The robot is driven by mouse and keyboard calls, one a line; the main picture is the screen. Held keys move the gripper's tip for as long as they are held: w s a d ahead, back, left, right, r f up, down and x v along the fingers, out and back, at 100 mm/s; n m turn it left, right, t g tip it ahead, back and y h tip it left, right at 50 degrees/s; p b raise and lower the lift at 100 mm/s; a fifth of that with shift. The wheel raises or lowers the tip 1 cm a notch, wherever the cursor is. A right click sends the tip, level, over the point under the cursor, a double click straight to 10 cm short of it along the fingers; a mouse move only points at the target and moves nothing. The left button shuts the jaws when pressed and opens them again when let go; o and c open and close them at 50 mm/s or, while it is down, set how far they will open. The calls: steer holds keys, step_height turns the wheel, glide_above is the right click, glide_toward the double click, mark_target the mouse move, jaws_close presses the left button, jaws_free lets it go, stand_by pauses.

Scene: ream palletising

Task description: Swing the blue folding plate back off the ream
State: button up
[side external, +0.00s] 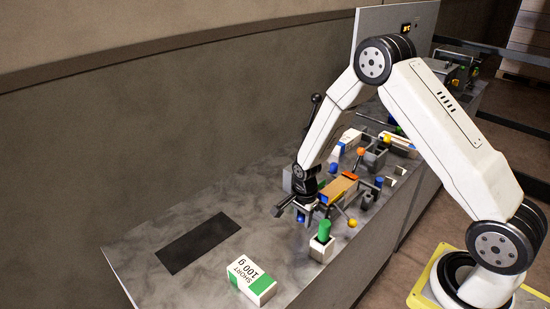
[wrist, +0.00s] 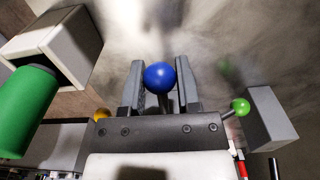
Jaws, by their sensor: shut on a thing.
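My gripper (wrist: 160,82) has its two grey fingers on either side of a blue ball knob (wrist: 160,76) and is shut on it. In the side external view my gripper (side external: 300,207) points down at the near-left end of the fixture in the middle of the bench. A tan-topped block with a blue lower edge (side external: 338,190) lies just right of it. I cannot tell whether this is the ream or the folding plate. The plate itself is not clearly visible in either view.
A green cylinder (side external: 324,231) stands in a white holder by the front edge. A black mat (side external: 198,243) lies left. A green ball (wrist: 240,106) is beside a grey block (wrist: 269,119).

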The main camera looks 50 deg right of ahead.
steer(key=shift+d+f, duration=0.3)
steer(key=shift+f, duration=0.55)
stand_by(0.7)
steer(key=o, duration=1.3)
steer(key=shift+c, duration=0.2)
steer(key=shift+r, duration=0.1)
steer(key=shift+r, duration=3.45)
steer(key=s+a+r+n+t, duration=0.1)
steer(key=s+a+r+n, duration=0.2)
steer(key=s+r+n, duration=0.3)
steer(key=s+a+r+n+t, duration=0.1)
steer(key=s+a+r+n, duration=0.2)
steer(key=n, duration=0.9)
steer(key=s+r, duration=0.2)
steer(key=s, duration=0.2)
steer(key=shift+s+a+r+t, duration=0.2)
steer(key=shift+a+r+t, duration=0.1)
steer(key=shift+a+r, duration=0.05)
